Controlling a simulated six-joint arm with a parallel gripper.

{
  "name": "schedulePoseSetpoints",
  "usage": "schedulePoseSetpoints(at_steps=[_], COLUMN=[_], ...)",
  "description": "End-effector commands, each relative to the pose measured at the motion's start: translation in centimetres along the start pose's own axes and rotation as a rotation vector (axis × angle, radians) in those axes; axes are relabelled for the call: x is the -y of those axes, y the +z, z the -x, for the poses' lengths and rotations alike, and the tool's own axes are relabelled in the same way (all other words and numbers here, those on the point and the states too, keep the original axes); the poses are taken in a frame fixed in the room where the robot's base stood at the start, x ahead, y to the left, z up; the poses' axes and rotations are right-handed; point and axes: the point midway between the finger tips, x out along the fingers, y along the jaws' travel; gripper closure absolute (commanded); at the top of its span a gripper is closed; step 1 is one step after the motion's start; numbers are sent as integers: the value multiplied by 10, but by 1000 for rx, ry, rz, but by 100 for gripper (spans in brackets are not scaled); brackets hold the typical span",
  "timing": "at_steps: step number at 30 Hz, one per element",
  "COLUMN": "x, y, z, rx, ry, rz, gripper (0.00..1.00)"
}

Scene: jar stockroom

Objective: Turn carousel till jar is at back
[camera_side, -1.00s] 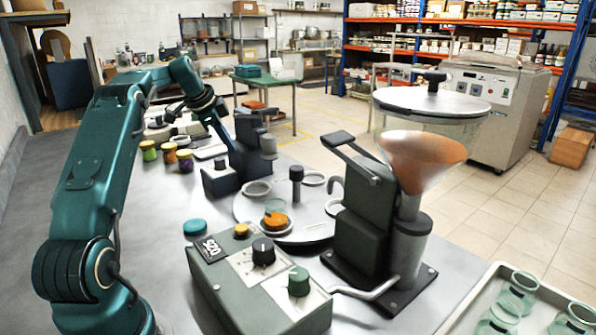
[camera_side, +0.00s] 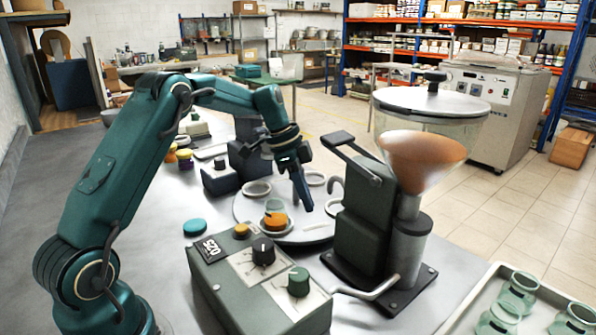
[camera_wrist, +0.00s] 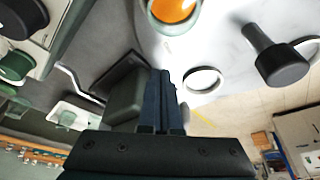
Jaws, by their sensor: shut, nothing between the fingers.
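The carousel (camera_side: 318,233) is a pale round plate with ring-shaped seats around its edge. A glass jar with orange contents (camera_side: 275,220) sits in a seat on its near side. In the wrist view the jar (camera_wrist: 173,9) is at the top edge, partly cut off, and an empty ring seat (camera_wrist: 203,81) lies below it. A dark-topped post (camera_wrist: 275,57) stands on the plate. My gripper (camera_side: 307,207) is shut and empty, pointing down over the plate to the right of the jar, and hides the post in the side view. I cannot tell if the fingertips touch anything.
A filling machine with an orange funnel (camera_side: 422,160) stands close on the right. A control box (camera_side: 225,268) with knobs is in front. A dark block-like device (camera_side: 220,178) stands behind left. A tray with empty jars (camera_side: 480,300) is at front right.

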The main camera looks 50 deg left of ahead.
Motion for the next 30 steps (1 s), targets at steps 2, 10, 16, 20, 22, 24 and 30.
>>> schedulePoseSetpoints(at_steps=[2,10,16,20,22,24,30], x=[-2,1,1,0,0,0,0], y=[0,14,33,38,38,38,38], z=[-19,-48,-40,-39,-39,-39,-39], rx=[1,-1,0,0,-1,-1,-1], ry=[7,-2,-2,-1,-1,-1,-1], rz=[-1,6,3,0,0,0,0], gripper=[100,100,100,100,100,100,100])
